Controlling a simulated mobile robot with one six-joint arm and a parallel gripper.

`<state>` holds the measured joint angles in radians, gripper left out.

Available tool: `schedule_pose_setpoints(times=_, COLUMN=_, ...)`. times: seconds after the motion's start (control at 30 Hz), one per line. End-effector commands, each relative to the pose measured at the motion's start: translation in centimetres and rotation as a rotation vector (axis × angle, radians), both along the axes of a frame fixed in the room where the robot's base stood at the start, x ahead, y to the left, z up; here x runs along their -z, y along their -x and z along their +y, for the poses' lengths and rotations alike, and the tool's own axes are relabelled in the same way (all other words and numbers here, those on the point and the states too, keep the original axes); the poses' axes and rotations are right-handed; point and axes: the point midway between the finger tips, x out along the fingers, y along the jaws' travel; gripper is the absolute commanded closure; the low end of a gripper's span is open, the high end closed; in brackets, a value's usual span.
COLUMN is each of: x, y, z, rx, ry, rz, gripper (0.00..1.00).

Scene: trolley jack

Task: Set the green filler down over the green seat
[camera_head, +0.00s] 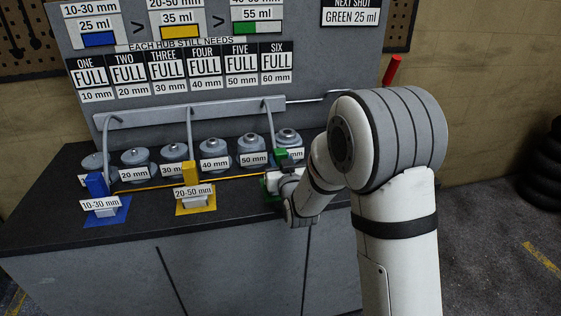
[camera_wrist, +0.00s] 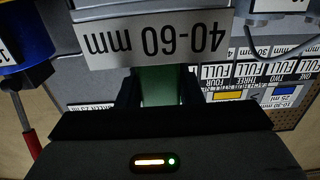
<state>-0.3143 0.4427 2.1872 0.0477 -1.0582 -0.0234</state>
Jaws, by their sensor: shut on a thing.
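The green filler (camera_head: 281,154) is upright at the right end of the bench front, partly hidden by my gripper and arm in the head view. My gripper (camera_head: 280,181) is shut on it. In the wrist view its green body (camera_wrist: 160,84) is between my two fingers, below a white plate marked 40-60 mm (camera_wrist: 155,38) that reads upside down. A small patch of green (camera_head: 271,198) shows on the bench under my gripper and looks like the green seat. My gripper hides most of it, so I cannot tell whether the filler touches it.
The yellow filler (camera_head: 190,172) stands on a yellow mat, and the blue filler (camera_head: 96,185) on a blue mat, to the left. A row of grey hubs (camera_head: 214,152) is behind, under a grey rail (camera_head: 190,111). A red handle (camera_head: 392,70) rises at the right behind my arm.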

Motion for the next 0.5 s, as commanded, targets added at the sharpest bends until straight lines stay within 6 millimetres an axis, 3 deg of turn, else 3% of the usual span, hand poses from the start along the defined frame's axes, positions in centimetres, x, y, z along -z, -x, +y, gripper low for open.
schedule_pose_setpoints(times=0.5, x=0.48, y=-0.05, z=0.01, rx=0.000, ry=-0.002, rz=-0.007, gripper=0.95)
